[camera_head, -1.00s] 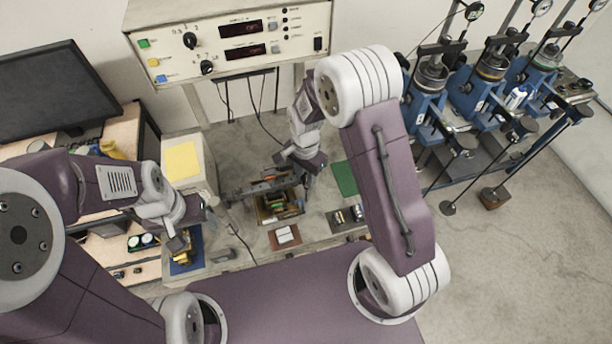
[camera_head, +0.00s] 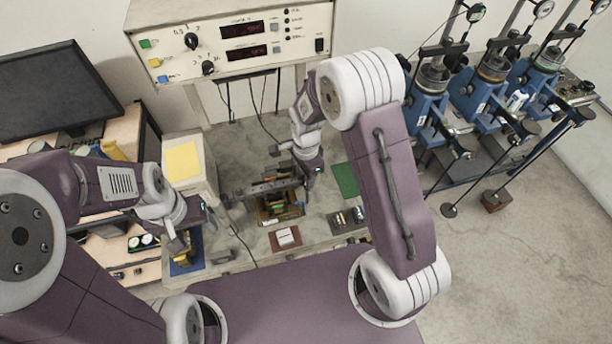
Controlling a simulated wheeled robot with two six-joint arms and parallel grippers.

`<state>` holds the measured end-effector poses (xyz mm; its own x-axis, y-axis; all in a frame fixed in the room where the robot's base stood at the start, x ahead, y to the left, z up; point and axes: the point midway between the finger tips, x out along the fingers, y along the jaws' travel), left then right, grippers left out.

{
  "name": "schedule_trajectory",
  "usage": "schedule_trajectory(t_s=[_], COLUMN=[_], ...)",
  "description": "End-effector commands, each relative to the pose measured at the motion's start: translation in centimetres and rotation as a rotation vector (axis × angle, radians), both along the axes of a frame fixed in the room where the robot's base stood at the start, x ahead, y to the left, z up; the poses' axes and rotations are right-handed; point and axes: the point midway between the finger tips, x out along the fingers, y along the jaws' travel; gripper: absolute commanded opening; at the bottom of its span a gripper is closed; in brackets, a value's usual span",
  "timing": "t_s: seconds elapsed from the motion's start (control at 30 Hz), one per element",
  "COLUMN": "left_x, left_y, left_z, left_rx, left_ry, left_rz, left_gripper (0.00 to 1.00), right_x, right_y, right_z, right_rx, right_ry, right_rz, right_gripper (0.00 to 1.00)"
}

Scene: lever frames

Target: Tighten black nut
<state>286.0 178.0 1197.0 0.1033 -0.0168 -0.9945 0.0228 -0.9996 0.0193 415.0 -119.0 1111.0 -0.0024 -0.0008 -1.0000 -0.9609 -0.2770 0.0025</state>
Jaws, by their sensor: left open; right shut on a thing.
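A low apparatus (camera_head: 278,209) with dark bars and small coloured parts stands on the middle of the bench. My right gripper (camera_head: 284,168) is at the right end of its upper dark bar, turned sideways. It is shut on a small dark part there; the wrist and jaws hide most of it. The black nut is too small to make out for certain. My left gripper (camera_head: 197,228) is open and empty, left of the apparatus, above the bench by a blue mat.
A control box (camera_head: 232,42) stands at the back. A green mat (camera_head: 345,179), a dark tray (camera_head: 347,219) and a brown mat (camera_head: 285,238) lie around the apparatus. Blue lever frames (camera_head: 478,88) stand on the right. A monitor (camera_head: 55,92) is at the left.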

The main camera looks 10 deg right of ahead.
Motion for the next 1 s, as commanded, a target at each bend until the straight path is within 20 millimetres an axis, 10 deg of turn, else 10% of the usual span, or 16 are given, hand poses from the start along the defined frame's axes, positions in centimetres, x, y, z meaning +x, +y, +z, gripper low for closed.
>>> schedule_trajectory(t_s=[0.17,0.2,0.27,0.63,1.0], left_x=[0.0,0.0,0.0,0.0,0.0], left_y=[0.0,0.0,0.0,0.0,0.0], left_z=[0.0,0.0,0.0,-0.3,-2.4], left_rx=[0.0,0.0,0.0,0.0,0.0], left_ry=[0.0,0.0,0.0,0.0,0.0], left_rz=[0.0,0.0,0.0,0.0,0.0], left_gripper=[0.67,0.67,0.67,0.67,0.67], right_x=[0.1,0.1,0.1,0.2,0.2], right_y=[0.0,0.0,0.0,0.0,0.0], right_z=[0.1,0.1,0.1,0.6,7.9], right_rx=[0.001,0.001,0.001,0.001,0.002], right_ry=[-0.004,-0.004,-0.004,-0.005,-0.007], right_rz=[-0.003,-0.003,-0.002,-0.001,-0.001], right_gripper=[0.0,0.35,0.52,0.52,0.52])
